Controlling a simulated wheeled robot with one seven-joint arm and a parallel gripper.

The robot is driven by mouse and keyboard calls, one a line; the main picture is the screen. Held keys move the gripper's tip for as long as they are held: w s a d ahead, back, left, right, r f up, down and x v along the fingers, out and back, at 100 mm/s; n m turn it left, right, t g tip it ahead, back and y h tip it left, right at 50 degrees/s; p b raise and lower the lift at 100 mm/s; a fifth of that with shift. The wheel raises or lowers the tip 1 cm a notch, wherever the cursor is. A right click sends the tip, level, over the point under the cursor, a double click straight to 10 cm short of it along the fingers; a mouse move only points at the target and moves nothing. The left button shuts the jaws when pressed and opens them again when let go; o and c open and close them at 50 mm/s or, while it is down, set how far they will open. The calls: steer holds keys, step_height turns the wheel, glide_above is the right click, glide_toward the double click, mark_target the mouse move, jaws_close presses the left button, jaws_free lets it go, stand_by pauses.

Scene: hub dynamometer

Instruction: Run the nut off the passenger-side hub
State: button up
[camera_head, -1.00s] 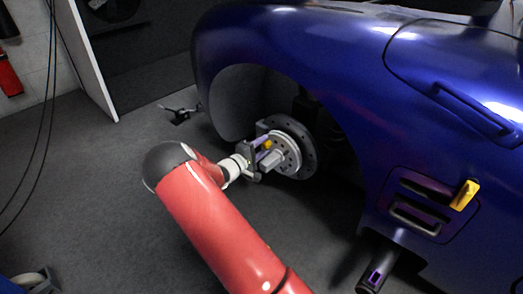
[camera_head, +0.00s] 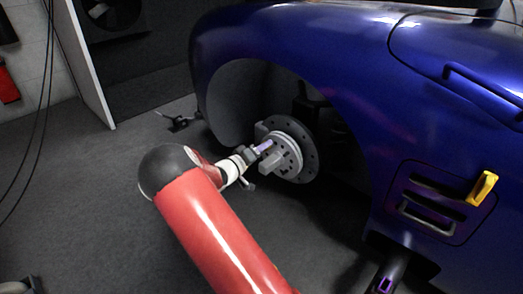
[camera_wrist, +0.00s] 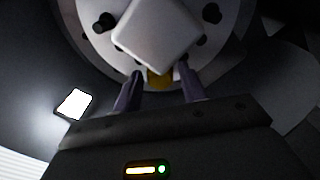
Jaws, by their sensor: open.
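The hub (camera_head: 288,155) with its brake disc (camera_head: 309,150) sits in the wheel arch of the blue car. A pale grey block (camera_head: 271,162) stands out from the hub face; it also fills the top middle of the wrist view (camera_wrist: 158,34). A yellow-gold piece, likely the nut (camera_wrist: 160,79), shows in the wrist view just below that block and is partly hidden by it. My gripper (camera_head: 262,149) is at the hub face, and its fingertips (camera_wrist: 160,73) are apart, one on each side of the gold piece. Contact cannot be told.
The blue fender (camera_head: 300,45) arches over the hub. A yellow handle (camera_head: 483,188) sticks out of the side vent panel at right. A dark stand with small feet (camera_head: 178,122) is on the floor at left. The grey floor (camera_head: 80,190) is clear at left.

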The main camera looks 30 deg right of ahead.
steer(key=m, duration=1.4)
steer(key=shift+s, duration=0.1)
jaws_close()
steer(key=shift+s+a+n, duration=0.35)
steer(key=shift+a+n, duration=0.3)
steer(key=shift+a, duration=0.3)
steer(key=shift+s+a+n, duration=0.35)
steer(key=shift+a+n, duration=0.25)
steer(key=shift+a, duration=0.3)
steer(key=shift+s+a+n, duration=0.35)
steer(key=shift+a+n, duration=0.3)
steer(key=shift+a, duration=0.3)
steer(key=shift+a, duration=0.1)
